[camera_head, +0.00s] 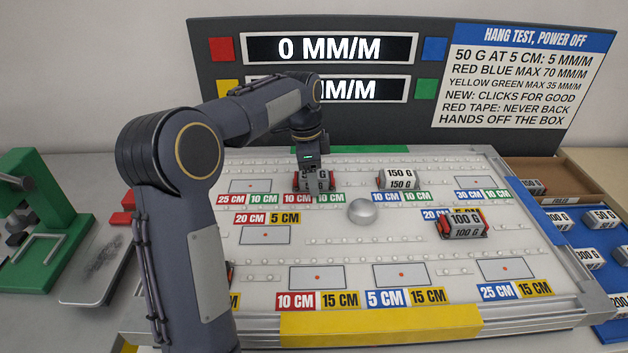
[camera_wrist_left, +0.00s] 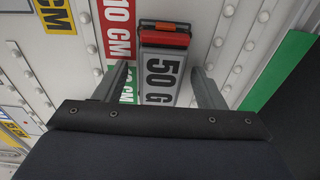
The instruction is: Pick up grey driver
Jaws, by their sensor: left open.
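I see nothing that I can surely name as a grey driver. A grey-white block with a red clip (camera_head: 314,183), marked 50 G in the left wrist view (camera_wrist_left: 165,66), sits on the white board (camera_head: 330,210). My left gripper (camera_head: 310,166) points down at this block and partly hides it in the head view. In the left wrist view my left gripper (camera_wrist_left: 162,78) is open, with one finger on each side of the block. I cannot tell whether the fingers touch it. My right gripper is not in view.
A 150 G block (camera_head: 397,179) and a tilted 100 G block (camera_head: 461,224) are on the board. A silver dome (camera_head: 363,211) stands mid-board. A blue tray (camera_head: 577,234) with several blocks lies right. A green press-like stand (camera_head: 40,220) is left. Display panels rise behind.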

